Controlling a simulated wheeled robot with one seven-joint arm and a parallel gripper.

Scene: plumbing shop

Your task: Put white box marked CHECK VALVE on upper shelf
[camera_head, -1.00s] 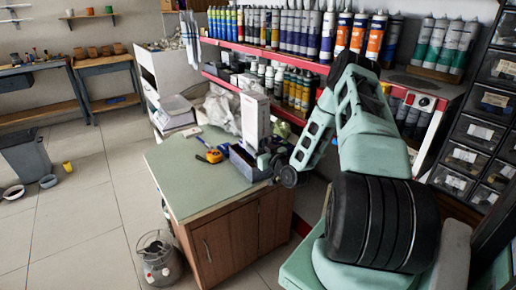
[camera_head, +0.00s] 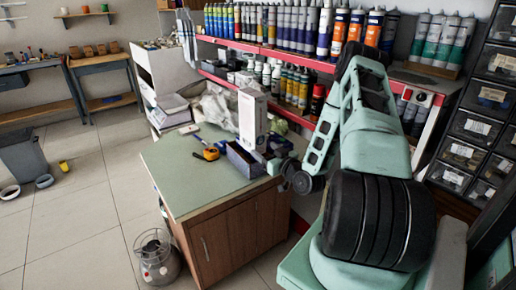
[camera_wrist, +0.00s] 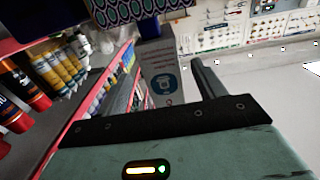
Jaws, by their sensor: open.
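A tall white box (camera_head: 252,118) stands upright on the green-topped cabinet (camera_head: 187,180), at its back right. The lettering on it is too small to read in the head view. In the wrist view the white box (camera_wrist: 163,78) shows a round blue mark and lies between the fingers. My gripper (camera_head: 277,152) is just right of the box in the head view. It also shows in the wrist view (camera_wrist: 166,68), open; contact with the box cannot be told. The upper shelf (camera_head: 268,52) has a red edge and holds rows of tubes and cartridges.
A dark open bin (camera_head: 243,160) stands in front of the box. A yellow tape measure (camera_head: 207,154) lies left of it. A lower shelf (camera_head: 233,84) holds bottles, close behind the cabinet. Drawers (camera_head: 467,153) stand at the right. The cabinet's front left is clear.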

